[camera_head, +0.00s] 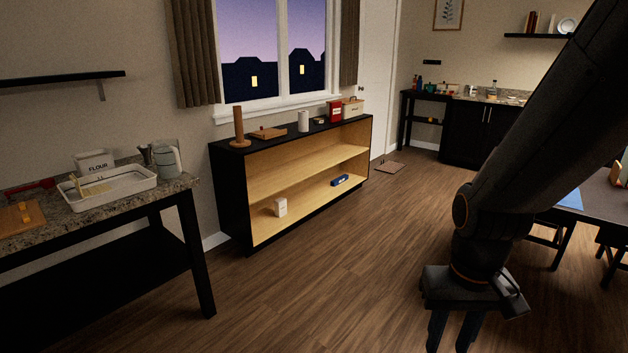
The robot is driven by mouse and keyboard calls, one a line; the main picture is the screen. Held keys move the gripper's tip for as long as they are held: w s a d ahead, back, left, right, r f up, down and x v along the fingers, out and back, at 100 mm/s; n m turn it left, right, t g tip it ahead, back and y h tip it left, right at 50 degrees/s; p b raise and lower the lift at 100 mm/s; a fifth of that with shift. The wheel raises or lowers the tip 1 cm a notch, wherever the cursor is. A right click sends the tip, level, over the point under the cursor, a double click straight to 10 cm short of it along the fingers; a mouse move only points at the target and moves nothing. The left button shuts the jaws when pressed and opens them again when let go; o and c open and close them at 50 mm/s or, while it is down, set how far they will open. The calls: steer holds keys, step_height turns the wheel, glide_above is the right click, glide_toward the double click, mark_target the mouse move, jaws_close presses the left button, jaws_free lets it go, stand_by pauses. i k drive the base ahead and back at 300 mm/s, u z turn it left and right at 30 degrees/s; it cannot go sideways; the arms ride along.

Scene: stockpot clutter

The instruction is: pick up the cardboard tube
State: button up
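An upright brown cylinder (238,124) stands on a round brown base at the left end of the black shelf unit's top. It is the only tube-like brown thing I can make out, but I cannot tell cardboard from wood at this distance. My gripper (453,333) hangs at the bottom, right of centre, pointing down over the floor, far from the cylinder. Its two fingers are apart with nothing visible between them; the tips run to the picture's lower edge.
The shelf unit (229,206) also bears a brown board (268,133), a white roll (303,121) and a red box (334,111). A granite counter (178,186) with a white tray stands left. A table with chairs is right. The middle floor is clear.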

mark_target(237, 109)
steer(key=u, duration=0.25)
steer(key=i, duration=2.3)
steer(key=u, duration=0.75)
steer(key=i, duration=1.85)
steer(key=u, duration=0.4)
